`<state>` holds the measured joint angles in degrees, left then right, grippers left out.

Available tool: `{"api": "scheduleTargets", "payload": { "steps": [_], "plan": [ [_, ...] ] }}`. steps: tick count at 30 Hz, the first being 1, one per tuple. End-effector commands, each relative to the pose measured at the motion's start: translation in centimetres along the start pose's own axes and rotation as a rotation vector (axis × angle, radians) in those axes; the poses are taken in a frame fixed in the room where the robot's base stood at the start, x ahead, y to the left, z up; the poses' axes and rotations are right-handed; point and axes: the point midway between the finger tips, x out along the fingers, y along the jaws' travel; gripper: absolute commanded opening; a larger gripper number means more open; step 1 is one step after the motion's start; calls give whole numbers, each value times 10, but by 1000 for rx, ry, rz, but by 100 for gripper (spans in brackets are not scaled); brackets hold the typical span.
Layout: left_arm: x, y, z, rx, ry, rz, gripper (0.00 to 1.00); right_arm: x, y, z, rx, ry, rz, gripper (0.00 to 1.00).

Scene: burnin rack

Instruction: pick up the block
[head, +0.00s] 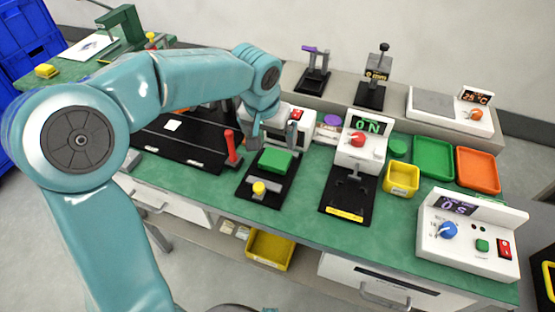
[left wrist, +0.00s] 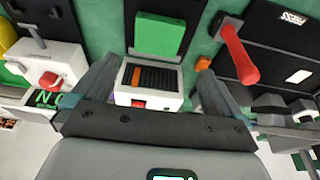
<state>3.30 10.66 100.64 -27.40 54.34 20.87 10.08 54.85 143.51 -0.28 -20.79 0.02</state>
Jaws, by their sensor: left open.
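A green block (head: 275,161) sits on a black fixture plate (head: 250,195) on the green bench; it is the likeliest block. It also shows in the left wrist view (left wrist: 158,35), near the top centre, beyond the fingertips. My left gripper (head: 273,138) hangs just behind the green block in the head view, apart from it. Its two fingers (left wrist: 155,75) are spread and empty in the left wrist view. A white device (left wrist: 150,82) with a dark slotted top and an orange mark shows between them. My right gripper is in neither view.
A red upright handle (head: 230,146) stands left of the block. A white unit with a red button (head: 358,139), a yellow bin (head: 401,179), a green tray (head: 433,157) and an orange tray (head: 478,170) are to the right.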

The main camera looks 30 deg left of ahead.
Motion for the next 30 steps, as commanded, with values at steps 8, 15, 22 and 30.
{"api": "scheduleTargets", "payload": {
  "steps": [8,15,22,30],
  "plan": [
    [42,1,0,-1,0,0,100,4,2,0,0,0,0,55],
    [72,5,2,1,-3,0,100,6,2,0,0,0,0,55],
    [97,6,0,0,1,0,100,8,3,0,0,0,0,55],
    [97,6,0,0,1,0,80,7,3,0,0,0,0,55]
  ]
}}
